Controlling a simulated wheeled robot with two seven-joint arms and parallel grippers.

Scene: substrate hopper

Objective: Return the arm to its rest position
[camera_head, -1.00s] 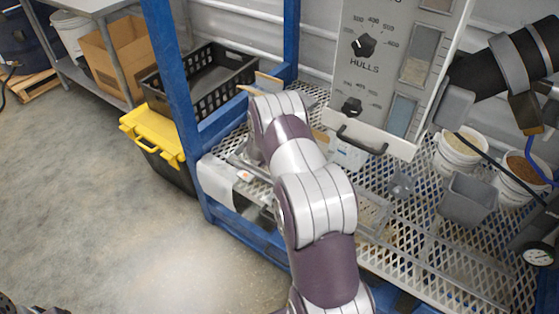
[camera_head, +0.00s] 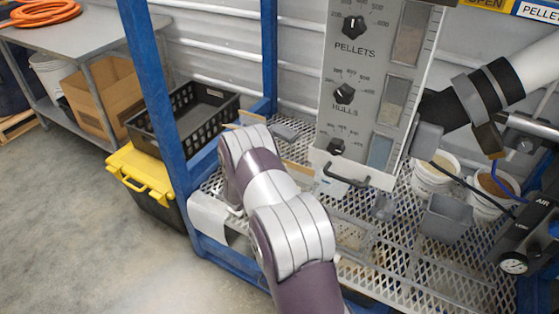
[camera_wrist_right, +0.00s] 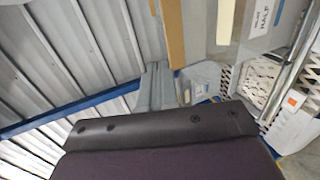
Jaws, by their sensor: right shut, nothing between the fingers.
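My right arm (camera_head: 285,220), grey and purple, reaches up from the bottom middle of the head view over the mesh shelf. Its wrist is bent away, and its gripper is mostly hidden behind the arm there. In the right wrist view my right gripper (camera_wrist_right: 157,88) shows grey fingers close together beyond its dark body. It is shut and holds nothing. My left gripper is not in view.
Close to the arm stand the blue frame post (camera_head: 165,110) and the dial panel (camera_head: 375,80) with its handle. A mesh shelf (camera_head: 420,265) holds white buckets (camera_head: 433,178) and a grey scoop (camera_head: 447,218). A black crate (camera_head: 190,120) sits left. Floor at lower left is clear.

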